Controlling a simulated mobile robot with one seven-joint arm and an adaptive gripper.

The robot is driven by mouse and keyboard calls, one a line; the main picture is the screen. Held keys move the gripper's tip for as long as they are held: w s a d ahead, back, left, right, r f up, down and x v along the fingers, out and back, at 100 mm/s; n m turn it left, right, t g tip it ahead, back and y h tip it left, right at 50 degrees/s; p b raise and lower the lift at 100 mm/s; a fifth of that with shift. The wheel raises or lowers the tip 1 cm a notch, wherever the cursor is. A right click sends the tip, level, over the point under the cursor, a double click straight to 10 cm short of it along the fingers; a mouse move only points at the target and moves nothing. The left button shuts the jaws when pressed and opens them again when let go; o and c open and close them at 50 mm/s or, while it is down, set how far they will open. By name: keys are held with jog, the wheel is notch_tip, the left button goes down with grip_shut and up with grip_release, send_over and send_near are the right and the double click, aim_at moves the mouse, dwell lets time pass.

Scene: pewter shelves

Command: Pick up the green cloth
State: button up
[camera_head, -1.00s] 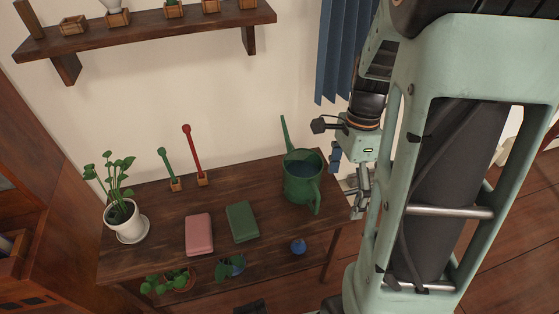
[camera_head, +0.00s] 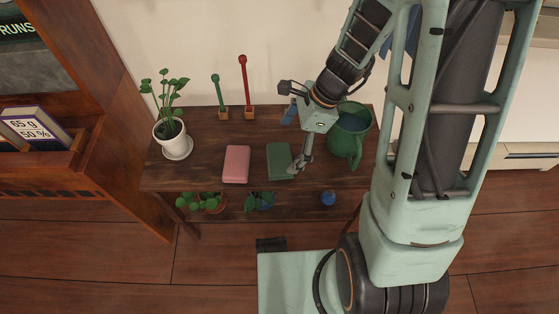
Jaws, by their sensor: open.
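The green cloth (camera_head: 279,161) is a dark green folded block lying on the wooden table (camera_head: 205,174). A pink folded cloth (camera_head: 236,164) lies just to its left, with a narrow gap between them. My gripper (camera_head: 297,167) is open and empty, pointing down at the right edge of the green cloth. Its fingers overlap that edge in the view. I cannot tell whether they touch it.
A green watering can (camera_head: 350,134) stands right of my gripper, partly hidden by my arm. Behind the cloths stand a green tool (camera_head: 218,95) and a red tool (camera_head: 246,82) in small wooden blocks. A potted plant (camera_head: 171,128) stands at the left. A blue ball (camera_head: 328,198) is below.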

aim_at(278, 157)
jog(key=b+x, duration=0.2)
jog(key=x, duration=0.3)
jog(key=shift+d+b, duration=0.15)
jog(key=shift+b, duration=0.15)
jog(key=c, duration=1.2)
jog(key=shift+r, duration=0.1)
jog(key=shift+w+r+p, duration=0.1)
jog(key=shift+r+p, duration=0.35)
notch_tip(278, 157, up, 2)
jog(key=shift+r+p, duration=0.1)
jog(key=shift+p, duration=0.65)
jog(key=shift+s+d+r+p, duration=0.85)
jog(key=shift+s+d+r, duration=0.4)
jog(key=shift+d+r, duration=0.6)
jog(key=shift+s+d+r+p, duration=0.8)
jog(key=shift+s+d+r, duration=0.55)
jog(key=shift+d, duration=0.8)
jog(key=shift+s+d+r+p, duration=0.85)
jog(key=shift+s+d+r, duration=0.3)
jog(key=shift+d+r, duration=0.7)
jog(key=shift+d+f, duration=0.15)
